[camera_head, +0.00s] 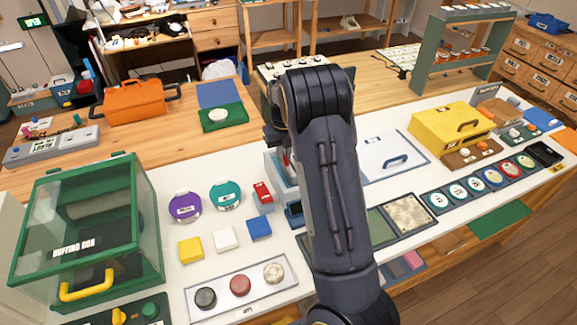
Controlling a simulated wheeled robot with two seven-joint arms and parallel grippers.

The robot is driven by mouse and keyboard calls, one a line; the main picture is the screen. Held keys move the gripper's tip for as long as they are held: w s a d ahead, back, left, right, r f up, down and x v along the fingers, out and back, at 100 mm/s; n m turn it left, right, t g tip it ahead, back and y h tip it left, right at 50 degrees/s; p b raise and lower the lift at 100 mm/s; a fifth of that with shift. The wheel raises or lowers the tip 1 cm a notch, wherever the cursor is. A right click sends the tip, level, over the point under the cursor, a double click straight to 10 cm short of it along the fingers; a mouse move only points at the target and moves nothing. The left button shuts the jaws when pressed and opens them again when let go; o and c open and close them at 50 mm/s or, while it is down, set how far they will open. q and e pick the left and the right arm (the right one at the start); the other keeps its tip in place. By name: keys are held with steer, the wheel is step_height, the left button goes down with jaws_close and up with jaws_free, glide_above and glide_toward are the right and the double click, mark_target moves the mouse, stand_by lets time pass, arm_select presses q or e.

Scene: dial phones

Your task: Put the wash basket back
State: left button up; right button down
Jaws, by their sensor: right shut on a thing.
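My right arm rises through the middle of the view and bends down at its top. My right gripper (274,138) hangs on the far left side of the arm, mostly hidden by it. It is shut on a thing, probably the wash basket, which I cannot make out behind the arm. Below the gripper is a pale grey-blue box-shaped unit (276,180), partly covered by the arm. I cannot tell whether the held thing is inside this unit or above it. My left gripper is not in view.
A green-framed clear buffing box (90,225) stands at left. Purple (185,207) and teal (225,195) round pieces, small blocks and a tray with three discs (195,299) lie left of my arm. A yellow box (450,135) and a row of dials stand at right.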

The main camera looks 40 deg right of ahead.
mark_target(284, 166)
steer(key=shift+f+p, duration=0.4)
steer(key=shift+f, duration=2.3)
steer(key=c, duration=1.8)
jaws_free()
steer(key=shift+f, duration=0.1)
steer(key=shift+o, duration=0.2)
